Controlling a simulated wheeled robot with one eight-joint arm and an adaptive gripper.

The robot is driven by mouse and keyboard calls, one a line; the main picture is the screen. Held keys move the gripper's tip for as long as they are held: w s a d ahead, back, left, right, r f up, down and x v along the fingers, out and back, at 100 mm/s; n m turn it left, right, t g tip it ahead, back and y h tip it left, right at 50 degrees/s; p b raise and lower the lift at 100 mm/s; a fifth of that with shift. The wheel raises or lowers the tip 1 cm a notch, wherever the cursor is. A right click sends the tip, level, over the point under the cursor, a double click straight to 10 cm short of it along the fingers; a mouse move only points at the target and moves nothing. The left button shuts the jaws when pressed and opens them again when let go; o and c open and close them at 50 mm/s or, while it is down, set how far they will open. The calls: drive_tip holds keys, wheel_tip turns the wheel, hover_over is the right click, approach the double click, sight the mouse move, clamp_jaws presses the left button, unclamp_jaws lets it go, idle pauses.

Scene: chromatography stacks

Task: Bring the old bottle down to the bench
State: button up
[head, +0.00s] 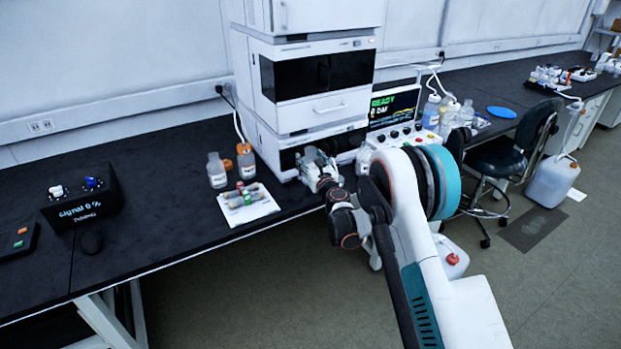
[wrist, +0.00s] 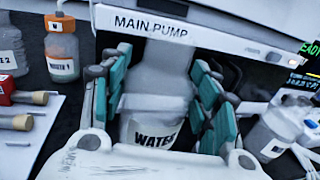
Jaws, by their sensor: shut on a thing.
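My gripper (head: 318,168) is at the foot of the instrument stack in the head view. In the wrist view its teal-padded fingers (wrist: 160,96) stand on both sides of a clear bottle (wrist: 150,131) with a WATER label and are shut on it. The bottle looks upright, in front of the panel marked MAIN PUMP (wrist: 151,27). My gripper hides most of it in the head view. Whether its base touches the black bench (head: 150,225) cannot be told.
The white stack (head: 312,85) rises behind my gripper. A clear bottle (head: 217,171) and an orange-capped bottle (head: 246,162) stand left of it, near a white sheet (head: 248,207) with small fittings. Another bottle (wrist: 268,138) stands close on the right.

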drive_tip(key=shift+f+b, duration=0.8)
drive_tip(key=shift+f, duration=1.7)
drive_tip(key=shift+f, duration=0.1)
drive_tip(key=o, duration=1.2)
drive_tip(key=shift+s, duration=0.1)
